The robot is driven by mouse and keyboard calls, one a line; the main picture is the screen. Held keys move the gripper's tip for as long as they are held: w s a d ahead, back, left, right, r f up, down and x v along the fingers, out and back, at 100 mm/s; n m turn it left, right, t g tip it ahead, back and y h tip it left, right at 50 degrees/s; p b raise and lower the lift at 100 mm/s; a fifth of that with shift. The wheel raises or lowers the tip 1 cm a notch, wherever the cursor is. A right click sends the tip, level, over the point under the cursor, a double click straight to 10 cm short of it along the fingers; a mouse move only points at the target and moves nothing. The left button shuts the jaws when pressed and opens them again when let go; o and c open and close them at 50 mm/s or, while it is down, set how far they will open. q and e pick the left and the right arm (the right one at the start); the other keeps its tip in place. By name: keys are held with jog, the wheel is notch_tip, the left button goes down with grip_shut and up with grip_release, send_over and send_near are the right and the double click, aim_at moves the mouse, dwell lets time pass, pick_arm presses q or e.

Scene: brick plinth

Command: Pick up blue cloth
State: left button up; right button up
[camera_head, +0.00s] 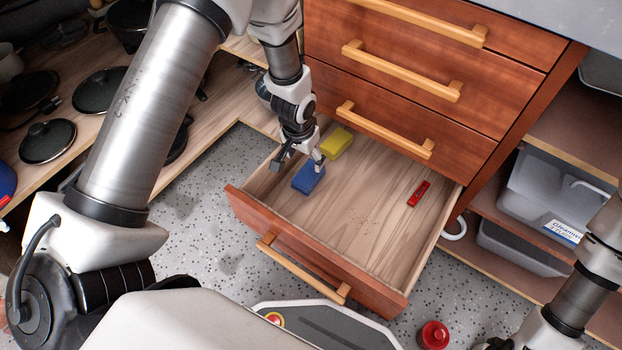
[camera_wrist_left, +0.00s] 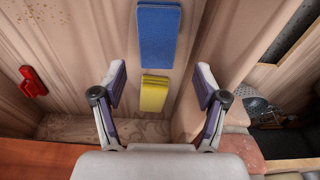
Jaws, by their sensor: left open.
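The blue cloth (camera_head: 308,178) is a flat, block-like piece lying in the open wooden drawer, near its left side. It also shows at the top of the left wrist view (camera_wrist_left: 158,36). A similar yellow piece (camera_head: 337,143) lies behind it, towards the cabinet. My left gripper (camera_head: 297,162) is over the drawer, close to the blue cloth. In the left wrist view the two fingers (camera_wrist_left: 158,86) are spread with nothing between them held. The blue cloth is beyond the fingertips. My right arm shows at the lower right, with its gripper mostly cut off.
The drawer (camera_head: 310,245) has raised walls around the pieces. A red item (camera_head: 418,193) lies at its right, with bare drawer floor between. Closed drawers with wooden handles (camera_head: 402,70) stand above. Shelves with black pans (camera_head: 47,141) are left; grey bins (camera_head: 552,195) are right.

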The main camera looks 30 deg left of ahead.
aim_at(308, 173)
pick_arm(q)
jog(key=f+b, duration=0.2)
jog(key=f, duration=0.1)
jog(key=f+b, duration=0.2)
jog(key=w+f+b, duration=0.1)
jog(key=f, duration=0.2)
jog(key=shift+w+d+f+b, duration=0.1)
jog(key=shift+d+f+b, duration=0.2)
jog(key=shift+b, duration=0.1)
jog(key=shift+r, duration=0.2)
jog(key=c, duration=0.9)
